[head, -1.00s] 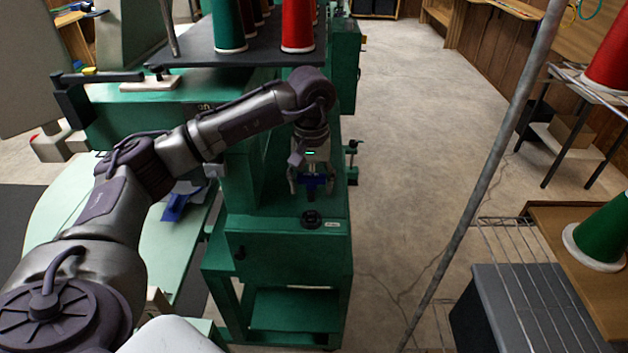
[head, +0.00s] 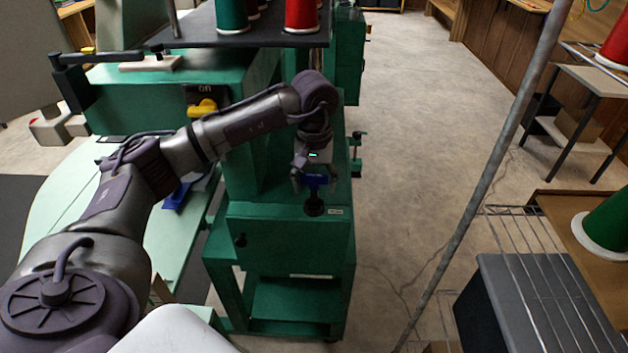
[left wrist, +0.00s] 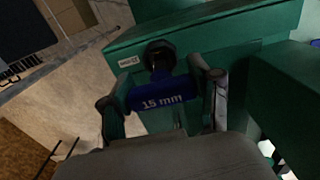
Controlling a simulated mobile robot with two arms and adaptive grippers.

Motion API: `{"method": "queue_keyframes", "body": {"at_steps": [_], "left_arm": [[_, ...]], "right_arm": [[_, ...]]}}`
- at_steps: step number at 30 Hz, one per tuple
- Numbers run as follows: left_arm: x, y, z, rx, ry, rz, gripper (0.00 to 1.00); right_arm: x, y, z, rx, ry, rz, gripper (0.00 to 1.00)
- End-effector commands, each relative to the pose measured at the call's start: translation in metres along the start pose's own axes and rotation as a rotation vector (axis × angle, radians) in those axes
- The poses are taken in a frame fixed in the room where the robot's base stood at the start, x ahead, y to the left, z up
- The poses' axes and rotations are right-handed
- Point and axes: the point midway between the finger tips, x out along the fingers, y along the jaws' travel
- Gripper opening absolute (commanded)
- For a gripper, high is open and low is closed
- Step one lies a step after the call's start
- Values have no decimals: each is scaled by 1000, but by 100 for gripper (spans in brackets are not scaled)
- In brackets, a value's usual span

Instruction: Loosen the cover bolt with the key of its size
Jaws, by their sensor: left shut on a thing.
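My left gripper (head: 314,184) is shut on a blue key marked "15 mm" (left wrist: 162,93), which also shows in the head view (head: 316,180). The black cover bolt (head: 314,206) is on the green machine ledge, beside a small white label (head: 336,211). In the left wrist view, the bolt's round black head (left wrist: 160,52) is just beyond the key, and the key's dark end reaches to it. I cannot tell whether the key is fully seated. The label (left wrist: 129,61) is too small to read. My right gripper is out of view.
The green machine (head: 285,245) stands under a dark shelf with thread cones (head: 301,18). A blue object (head: 177,195) lies on the pale green table at left. A grey slanted pole (head: 480,190) and a wire rack (head: 530,250) stand at right. The floor between is clear.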

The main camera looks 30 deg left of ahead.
Motion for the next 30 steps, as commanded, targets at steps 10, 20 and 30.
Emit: {"method": "queue_keyframes", "body": {"at_steps": [10,20,30], "left_arm": [[18,0,0,0,0,0,7],[22,1,0,-119,-1,0,7],[21,2,0,-314,-1,1,7]], "right_arm": [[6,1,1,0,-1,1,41],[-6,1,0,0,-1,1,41],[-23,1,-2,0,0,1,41]]}}
